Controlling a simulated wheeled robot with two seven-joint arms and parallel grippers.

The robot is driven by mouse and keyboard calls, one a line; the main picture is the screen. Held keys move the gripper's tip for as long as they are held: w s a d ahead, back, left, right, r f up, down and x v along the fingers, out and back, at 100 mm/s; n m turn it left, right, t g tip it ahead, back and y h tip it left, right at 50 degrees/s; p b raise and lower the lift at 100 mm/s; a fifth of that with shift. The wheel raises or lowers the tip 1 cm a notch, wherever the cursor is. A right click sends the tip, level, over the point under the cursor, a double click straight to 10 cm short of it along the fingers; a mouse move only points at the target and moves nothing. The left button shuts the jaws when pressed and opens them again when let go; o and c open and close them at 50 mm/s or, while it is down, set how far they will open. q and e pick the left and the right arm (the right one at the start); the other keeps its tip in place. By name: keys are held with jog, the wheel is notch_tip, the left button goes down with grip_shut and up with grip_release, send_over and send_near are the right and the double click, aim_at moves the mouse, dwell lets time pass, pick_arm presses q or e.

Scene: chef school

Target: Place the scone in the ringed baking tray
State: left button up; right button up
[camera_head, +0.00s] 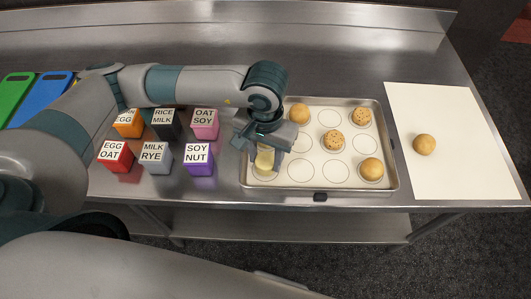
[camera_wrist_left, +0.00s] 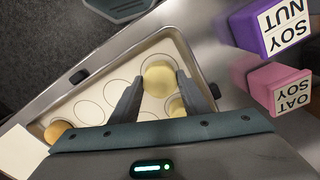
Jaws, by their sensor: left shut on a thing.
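The baking tray (camera_head: 393,178) is a shallow metal tray with a pale liner printed with rings; its rim also shows in the left wrist view (camera_wrist_left: 92,72). My left gripper (camera_head: 264,155) points down over the tray's front left corner. It is shut on a pale scone (camera_head: 264,163), which sits between the fingertips in the left wrist view (camera_wrist_left: 159,78). I cannot tell whether the scone touches the liner. A second pale round piece (camera_wrist_left: 176,106) shows behind it, partly hidden by the gripper. My right gripper is not in view.
Several round baked pieces sit on rings, such as a plain one (camera_head: 371,168) and a speckled one (camera_head: 333,141). Another lies on a white sheet (camera_head: 465,155) to the right. Labelled blocks, including a purple one (camera_head: 198,160), stand left of the tray. Front middle rings are empty.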

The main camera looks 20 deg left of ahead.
pick_arm(q)
jog(key=shift+f, duration=0.15)
jog(key=shift+f+b, duration=0.2)
jog(key=shift+b, duration=0.15)
jog(key=o, duration=1.1)
jog(key=shift+r, duration=0.1)
jog(key=shift+c, duration=0.2)
